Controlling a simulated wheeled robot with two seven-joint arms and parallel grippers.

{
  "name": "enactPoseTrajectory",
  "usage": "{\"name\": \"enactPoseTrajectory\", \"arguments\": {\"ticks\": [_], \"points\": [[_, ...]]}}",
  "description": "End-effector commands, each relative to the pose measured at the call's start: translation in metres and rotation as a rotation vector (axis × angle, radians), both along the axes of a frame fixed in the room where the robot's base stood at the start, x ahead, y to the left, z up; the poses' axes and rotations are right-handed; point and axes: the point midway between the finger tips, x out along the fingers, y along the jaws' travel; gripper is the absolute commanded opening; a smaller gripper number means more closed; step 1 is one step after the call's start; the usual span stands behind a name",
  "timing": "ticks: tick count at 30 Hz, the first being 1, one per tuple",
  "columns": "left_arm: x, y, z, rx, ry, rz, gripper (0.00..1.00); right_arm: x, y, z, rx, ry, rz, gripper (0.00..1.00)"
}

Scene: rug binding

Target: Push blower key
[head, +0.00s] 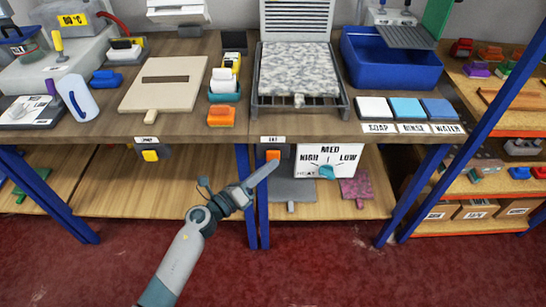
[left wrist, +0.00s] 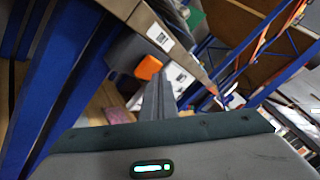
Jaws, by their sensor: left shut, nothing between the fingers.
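An orange key (head: 272,155) sits on a dark housing under the front edge of the bench, below a small white label that is too small to read surely. The orange key also shows in the left wrist view (left wrist: 148,67), beside the fingertips. A yellow key (head: 150,156) sits in a similar spot further left, under its own label. I cannot tell from the labels which one is the blower key. My left gripper (head: 274,164) is shut and empty, its tips close to the orange key; contact cannot be told. My right gripper is out of view.
A white dial panel (head: 327,160) marked HIGH, MED and LOW, with a teal knob, hangs right of the orange key. Blue posts (head: 247,195) stand below the bench. The bench (head: 190,130) carries a board, a rack, a blue tub and several coloured blocks.

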Motion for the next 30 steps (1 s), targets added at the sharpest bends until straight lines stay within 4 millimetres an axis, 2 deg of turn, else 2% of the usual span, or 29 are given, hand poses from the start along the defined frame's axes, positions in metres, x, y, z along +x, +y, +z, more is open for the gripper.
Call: {"name": "enactPoseTrajectory", "arguments": {"ticks": [30], "points": [[0.0082,0.0002,0.0002,0.001,-0.001,0.000,0.00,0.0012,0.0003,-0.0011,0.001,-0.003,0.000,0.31]]}}
